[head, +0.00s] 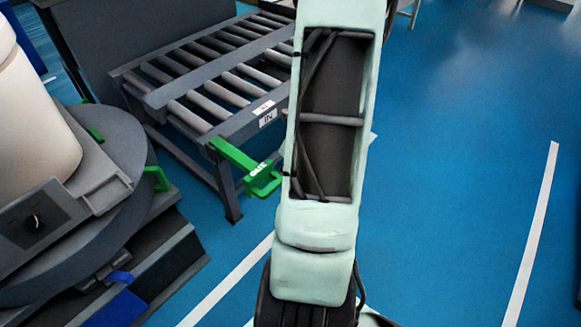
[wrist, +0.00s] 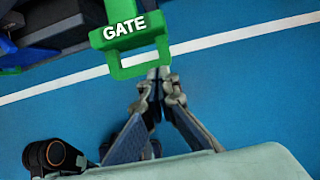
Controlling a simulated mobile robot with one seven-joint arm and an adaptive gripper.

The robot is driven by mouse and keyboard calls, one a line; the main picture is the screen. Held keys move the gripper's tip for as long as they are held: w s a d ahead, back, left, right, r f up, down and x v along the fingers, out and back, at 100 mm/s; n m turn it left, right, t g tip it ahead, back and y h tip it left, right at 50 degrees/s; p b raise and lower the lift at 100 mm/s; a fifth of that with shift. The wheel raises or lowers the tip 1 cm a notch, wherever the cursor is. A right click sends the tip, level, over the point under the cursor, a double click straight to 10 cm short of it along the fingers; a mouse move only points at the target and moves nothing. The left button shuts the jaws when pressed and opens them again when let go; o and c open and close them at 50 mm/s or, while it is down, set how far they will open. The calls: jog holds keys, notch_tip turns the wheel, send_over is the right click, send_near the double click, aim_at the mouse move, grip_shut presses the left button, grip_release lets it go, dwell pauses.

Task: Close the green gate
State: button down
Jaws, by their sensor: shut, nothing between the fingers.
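The green gate (head: 238,160) is a bar with a looped handle at its free end. In the head view it juts out from the near corner of the roller conveyor, over the floor. In the wrist view its handle end (wrist: 132,38), marked GATE, is at the top centre. My gripper (wrist: 159,73) is shut and empty, its fingertips at the lower right edge of the handle loop. I cannot tell if they touch it. In the head view my arm hides the gripper.
The roller conveyor (head: 225,130), labelled IN, stands at upper left on dark legs. A round grey platform (head: 125,150) bearing a white toilet-like body (head: 35,120) is at the left. Blue floor (head: 460,170) with white lines is open to the right.

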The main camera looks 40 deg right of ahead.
jog(key=shift+w+a+f, duration=0.1)
jog(key=shift+w+f, duration=0.1)
jog(key=shift+w, duration=0.55)
jog(key=shift+w+f, duration=0.2)
jog(key=shift+w, duration=0.55)
jog(key=shift+w+a+f, duration=0.1)
jog(key=shift+w+f, duration=0.1)
jog(key=shift+w, duration=0.55)
jog(key=w+a+p, duration=0.1)
jog(key=w+p, duration=0.7)
jog(key=w, duration=0.8)
jog(key=shift+a+p, duration=0.15)
jog(key=shift+p, duration=0.25)
jog(key=shift+s, duration=0.15)
